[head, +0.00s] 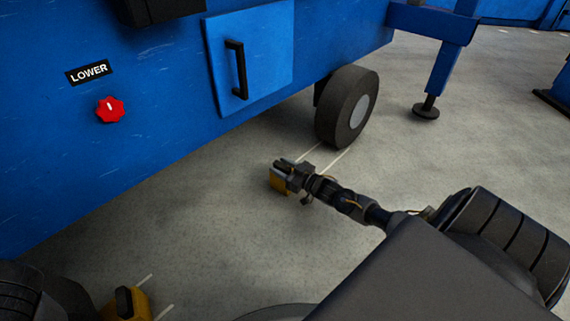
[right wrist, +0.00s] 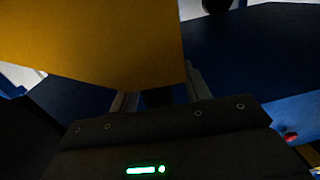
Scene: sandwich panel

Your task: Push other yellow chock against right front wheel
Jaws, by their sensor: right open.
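A yellow chock (head: 278,183) stands on the floor to the left of the wheel (head: 347,107), with a clear gap between them. My right gripper (head: 284,166) is at the top of this chock, and its jaws are open. In the right wrist view the chock's yellow face (right wrist: 100,40) fills the upper left, close to the fingers (right wrist: 158,92). A dark part shows between the fingers, but I cannot tell if they touch it. Another yellow chock (head: 136,303) with a black handle is at the lower left, near a second wheel (head: 22,294). My left gripper is not in view.
The blue machine body (head: 165,90) with a red knob (head: 110,110) and a door handle (head: 237,70) overhangs the floor. White lines (head: 335,162) mark the floor beside the wheel. A blue support leg (head: 440,75) stands behind it. Floor between chock and wheel is clear.

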